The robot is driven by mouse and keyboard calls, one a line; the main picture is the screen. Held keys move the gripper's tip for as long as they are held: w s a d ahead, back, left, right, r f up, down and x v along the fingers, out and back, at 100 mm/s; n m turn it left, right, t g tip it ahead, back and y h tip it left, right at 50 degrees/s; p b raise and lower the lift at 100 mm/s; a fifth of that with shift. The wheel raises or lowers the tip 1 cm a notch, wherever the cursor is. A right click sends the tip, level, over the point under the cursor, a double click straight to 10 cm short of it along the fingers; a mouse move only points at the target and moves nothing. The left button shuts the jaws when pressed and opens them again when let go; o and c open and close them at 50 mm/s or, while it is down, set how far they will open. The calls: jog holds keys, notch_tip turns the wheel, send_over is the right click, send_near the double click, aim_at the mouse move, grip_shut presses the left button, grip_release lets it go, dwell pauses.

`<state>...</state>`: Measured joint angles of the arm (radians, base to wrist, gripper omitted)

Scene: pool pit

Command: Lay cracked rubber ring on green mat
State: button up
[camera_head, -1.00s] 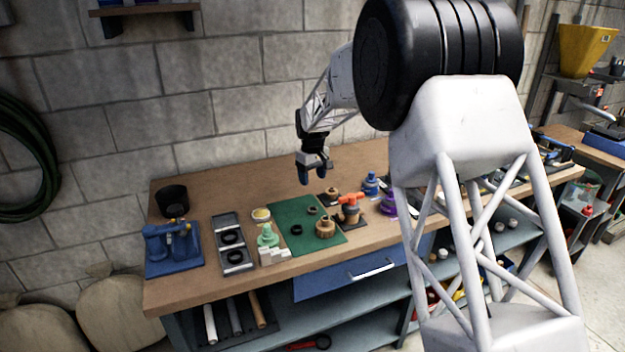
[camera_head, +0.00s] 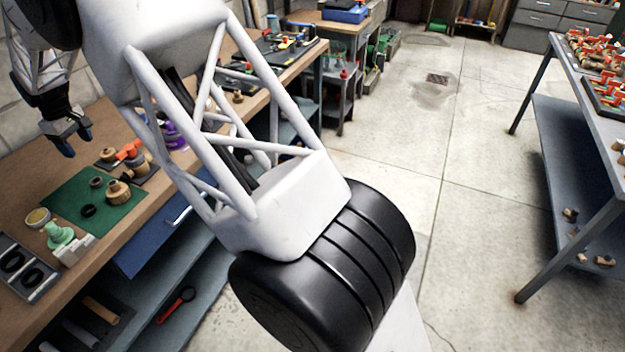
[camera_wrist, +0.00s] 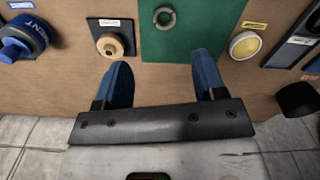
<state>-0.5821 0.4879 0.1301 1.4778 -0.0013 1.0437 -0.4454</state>
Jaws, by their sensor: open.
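The green mat (camera_head: 118,217) lies on the wooden bench; part of it shows in the wrist view (camera_wrist: 195,25). On it are a black ring (camera_head: 88,210), a smaller grey ring (camera_head: 96,182) and a tan knobbed fitting (camera_head: 119,194). The grey ring also shows in the wrist view (camera_wrist: 158,24). Two black rings (camera_head: 12,260) (camera_head: 33,277) lie in a grey tray left of the mat. I cannot tell which ring is cracked. My gripper (camera_head: 77,141) is open and empty, above the bench near the mat's wall-side edge; its blue fingers show in the wrist view (camera_wrist: 160,70).
A green fitting (camera_head: 60,236), pale blocks (camera_head: 74,250) and a yellow-topped tin (camera_head: 38,217) stand left of the mat. An orange-handled valve (camera_head: 133,156) and purple part (camera_head: 173,135) stand to its right. A tan part on a dark plate (camera_wrist: 110,44) is near my fingers.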

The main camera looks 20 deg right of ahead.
jog(key=s+d+r+m, duration=0.2)
jog(key=s+d+r, duration=0.4)
jog(key=d, duration=0.5)
jog(key=s+d+r+m+t, duration=0.15)
jog(key=s+d+r, duration=0.35)
jog(key=d, duration=0.6)
jog(key=s+d+r+m, duration=0.2)
jog(key=s+d+r, duration=0.4)
jog(key=d, duration=0.5)
jog(key=s+d+m, duration=0.3)
jog(key=s+d, duration=0.9)
jog(key=s, duration=0.4)
jog(key=s+d+f+m, duration=0.1)
jog(key=s+d, duration=0.3)
jog(key=s, duration=0.4)
jog(key=s+d+f+m+t, duration=0.1)
jog(key=s+d+f, duration=0.3)
jog(key=s, duration=0.5)
jog(key=shift+s+f+m, duration=0.15)
jog(key=shift+s+m, duration=0.15)
jog(key=shift+m, duration=0.45)
